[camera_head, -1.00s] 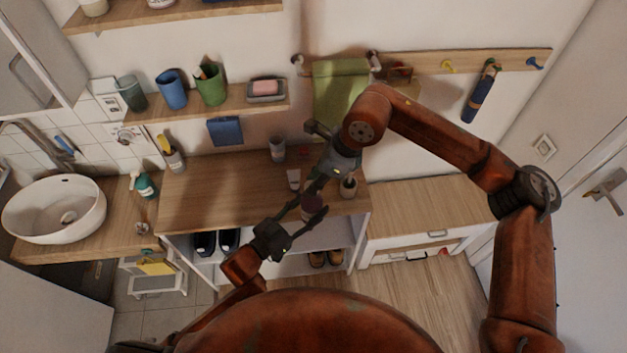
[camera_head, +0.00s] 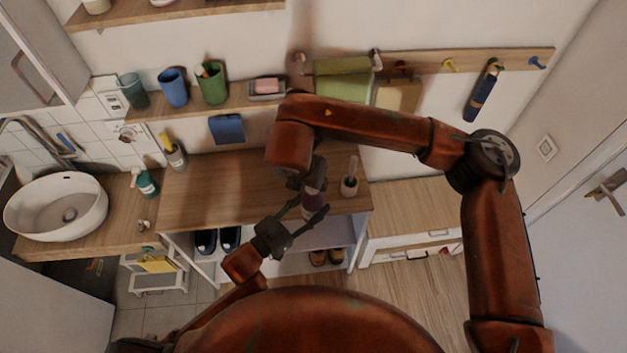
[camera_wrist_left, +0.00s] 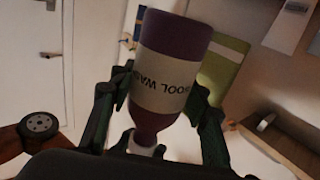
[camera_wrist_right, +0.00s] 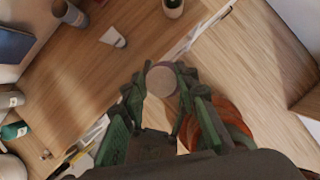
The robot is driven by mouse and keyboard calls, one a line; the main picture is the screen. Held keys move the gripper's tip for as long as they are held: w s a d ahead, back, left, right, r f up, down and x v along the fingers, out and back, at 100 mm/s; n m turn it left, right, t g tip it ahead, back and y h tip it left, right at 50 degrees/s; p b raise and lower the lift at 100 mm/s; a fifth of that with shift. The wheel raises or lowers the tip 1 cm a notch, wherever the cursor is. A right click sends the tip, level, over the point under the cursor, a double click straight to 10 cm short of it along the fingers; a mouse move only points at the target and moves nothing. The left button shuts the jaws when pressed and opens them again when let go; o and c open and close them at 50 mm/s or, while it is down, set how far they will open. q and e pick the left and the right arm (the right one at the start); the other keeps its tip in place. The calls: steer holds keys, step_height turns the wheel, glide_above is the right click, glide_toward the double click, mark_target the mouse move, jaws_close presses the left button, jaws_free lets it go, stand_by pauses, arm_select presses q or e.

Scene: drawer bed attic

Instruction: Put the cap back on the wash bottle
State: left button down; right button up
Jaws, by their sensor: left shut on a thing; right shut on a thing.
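The purple wash bottle (camera_wrist_left: 178,48) with a pale label stands close to upright in my left gripper (camera_head: 309,208); it also shows in the head view (camera_head: 314,196). The left fingers are shut around it, above the floor in front of the counter. My right gripper (camera_wrist_right: 162,77) points down from above the bottle and is shut on a pale round cap (camera_wrist_right: 161,82). In the left wrist view, a white piece (camera_wrist_left: 146,148) shows at the bottle's neck. My left gripper's body hides part of it, and I cannot tell whether cap and neck touch.
The wooden counter (camera_head: 220,190) lies just behind the grippers. A holder with a brush (camera_head: 349,187) stands near its right end. A basin (camera_head: 60,208) is at the left, a low cabinet (camera_head: 420,215) at the right.

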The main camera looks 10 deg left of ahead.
steer(key=m, duration=0.2)
steer(key=m+h, duration=0.1)
steer(key=m, duration=0.1)
steer(key=shift+w+a+m+g+h, duration=0.1)
steer(key=shift+a+m+g+h, duration=0.1)
steer(key=shift+m+g+h, duration=0.15)
steer(key=m+g, duration=0.1)
steer(key=m, duration=0.1)
steer(key=m+h, duration=0.1)
steer(key=m, duration=0.2)
steer(key=shift+w+g, duration=0.1)
steer(key=shift+g, duration=0.25)
steer(key=m+g, duration=0.1)
steer(key=m, duration=0.1)
steer(key=m+g, duration=0.1)
steer(key=m, duration=0.2)
steer(key=shift+w+h, duration=0.1)
steer(key=shift+h, duration=0.25)
steer(key=m+g, duration=0.1)
steer(key=m, duration=0.2)
steer(key=shift+d+m, duration=0.1)
steer(key=shift+m, duration=0.25)
steer(key=shift+f, duration=0.1)
steer(key=o, duration=0.7)
